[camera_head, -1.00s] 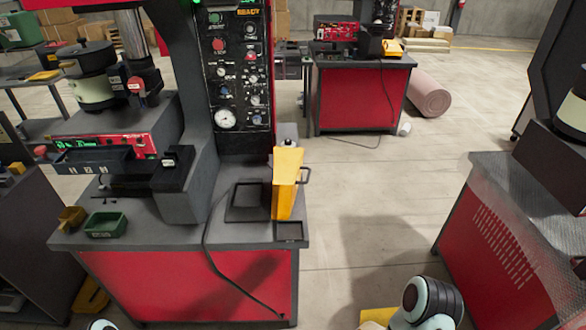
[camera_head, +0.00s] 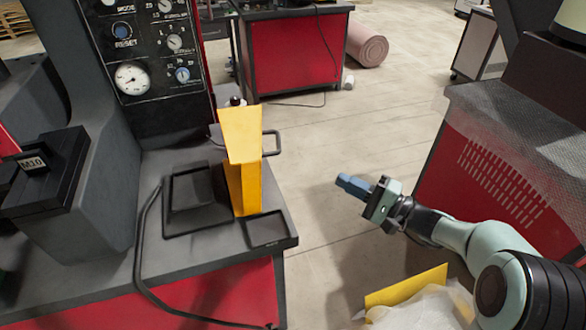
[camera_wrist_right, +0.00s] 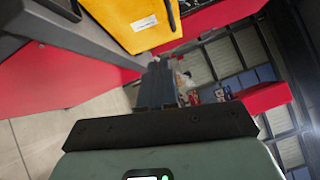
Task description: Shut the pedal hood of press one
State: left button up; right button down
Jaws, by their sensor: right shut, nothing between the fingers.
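The yellow pedal hood (camera_head: 240,160) of the press stands upright, swung open, at the right end of the grey press table. A dark handle (camera_head: 272,143) sticks out from its right side. The black pedal frame (camera_head: 190,195) lies flat and uncovered to the left of it. My right gripper (camera_head: 352,185) is shut and empty, over the aisle to the right of the hood and apart from it. In the right wrist view the shut fingers (camera_wrist_right: 157,86) point toward the hood (camera_wrist_right: 135,22), which shows its labelled face and dark handle. My left gripper is out of view.
A black cable (camera_head: 139,245) runs over the table front. A small shallow tray (camera_head: 267,229) sits at the table corner. A red cabinet with a grey top (camera_head: 500,190) stands close to my right arm. A yellow panel (camera_head: 405,288) lies below that arm. The aisle floor between is clear.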

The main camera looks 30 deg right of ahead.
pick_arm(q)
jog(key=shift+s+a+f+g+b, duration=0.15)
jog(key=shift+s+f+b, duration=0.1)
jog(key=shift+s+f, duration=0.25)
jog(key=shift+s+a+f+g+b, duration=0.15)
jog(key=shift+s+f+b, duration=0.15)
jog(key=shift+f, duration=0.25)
pick_arm(e)
jog(key=w+a+r, duration=0.4)
jog(key=w+a, duration=0.3)
jog(key=w, duration=0.3)
jog(key=shift+a+t, duration=0.2)
jog(key=shift+t, duration=0.1)
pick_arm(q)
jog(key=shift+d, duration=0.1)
pick_arm(e)
jog(key=shift+w+r, duration=0.1)
jog(key=shift+r, duration=0.05)
